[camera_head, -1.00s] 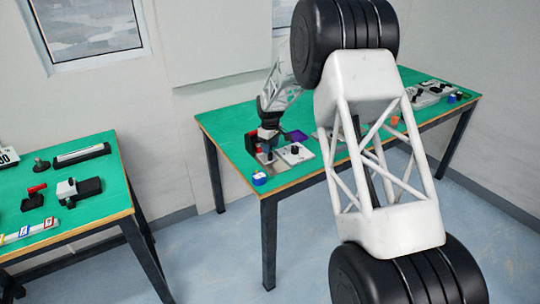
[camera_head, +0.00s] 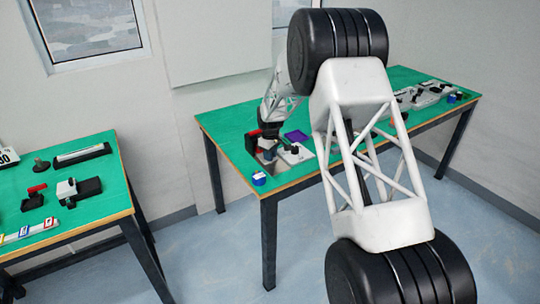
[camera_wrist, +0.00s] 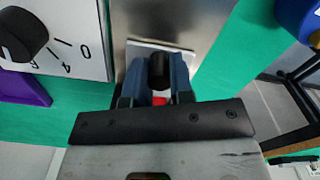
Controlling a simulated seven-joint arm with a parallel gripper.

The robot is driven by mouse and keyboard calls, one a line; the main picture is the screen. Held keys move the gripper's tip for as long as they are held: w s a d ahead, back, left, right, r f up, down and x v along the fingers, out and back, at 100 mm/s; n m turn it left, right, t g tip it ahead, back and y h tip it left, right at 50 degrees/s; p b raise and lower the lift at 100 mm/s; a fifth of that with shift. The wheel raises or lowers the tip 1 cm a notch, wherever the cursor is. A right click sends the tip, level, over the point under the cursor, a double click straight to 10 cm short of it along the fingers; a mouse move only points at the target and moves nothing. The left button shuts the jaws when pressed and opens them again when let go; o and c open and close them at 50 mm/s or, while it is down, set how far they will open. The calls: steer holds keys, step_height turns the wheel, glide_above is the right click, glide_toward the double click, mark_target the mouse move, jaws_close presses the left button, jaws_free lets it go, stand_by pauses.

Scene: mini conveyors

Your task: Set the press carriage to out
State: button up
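In the wrist view, a black upright knob (camera_wrist: 159,70) stands on a small pale plate at the end of a grey metal slide (camera_wrist: 165,22); I take it for the press carriage's handle. My gripper (camera_wrist: 160,80) has its two blue-grey fingers on either side of this knob, with no clear gap visible. A bit of red shows below the knob between the fingers. In the head view my gripper (camera_head: 268,146) is low over the near left end of the far green table, and the carriage is mostly hidden there.
A white dial panel (camera_wrist: 75,50) with a black dial knob (camera_wrist: 20,35) and a purple block (camera_wrist: 22,88) lie left in the wrist view. A blue object (camera_wrist: 300,15) is at upper right, near the table edge. Another green table (camera_head: 110,207) stands at left.

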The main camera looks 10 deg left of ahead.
mark_target(282, 172)
jaws_close()
steer(key=shift+s+d, duration=0.1)
steer(key=s+d, duration=0.5)
steer(key=shift+s+d, duration=0.2)
steer(key=shift+d, duration=0.05)
steer(key=shift+s+d, duration=0.35)
steer(key=shift+s, duration=0.05)
steer(key=o, duration=0.6)
jaws_free()
steer(key=shift+r, duration=0.1)
step_height(282, 172, up, 8)
steer(key=shift+f, duration=0.2)
